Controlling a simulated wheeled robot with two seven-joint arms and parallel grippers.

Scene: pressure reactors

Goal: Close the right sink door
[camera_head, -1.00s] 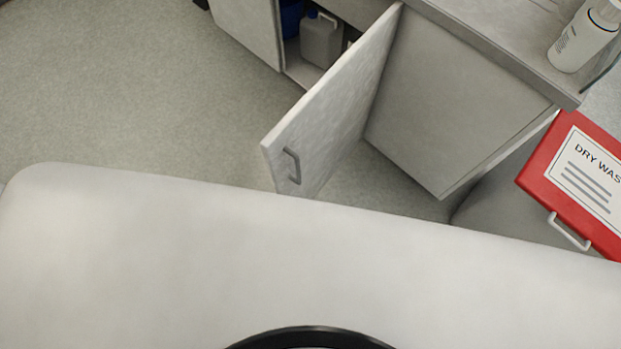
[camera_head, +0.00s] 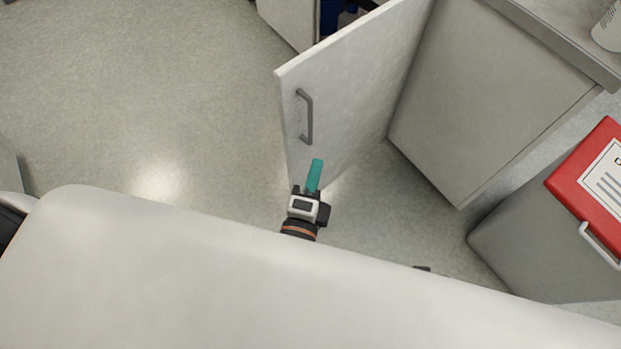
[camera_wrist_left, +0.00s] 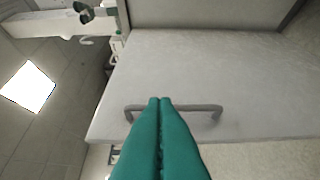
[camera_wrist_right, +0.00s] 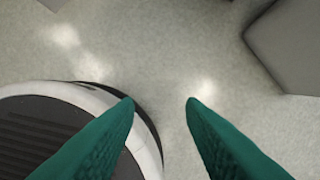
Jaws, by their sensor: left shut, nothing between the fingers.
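The right sink door (camera_head: 350,80) stands wide open, swung out from the cabinet, with a grey bar handle (camera_head: 309,116) on its face. My left gripper (camera_head: 316,163) is shut and empty, its teal fingers in front of the door just below the handle in the head view. In the left wrist view the shut fingertips (camera_wrist_left: 160,100) overlap the handle (camera_wrist_left: 205,108) on the door (camera_wrist_left: 220,70); I cannot tell whether they touch. My right gripper (camera_wrist_right: 162,102) is open and empty over the floor in the right wrist view.
The cabinet side (camera_head: 480,100) and countertop stand right of the door. A grey bin with a red lid (camera_head: 595,185) stands at the right. Another cabinet door (camera_head: 290,20) is at the top. The floor (camera_head: 160,100) to the left is clear.

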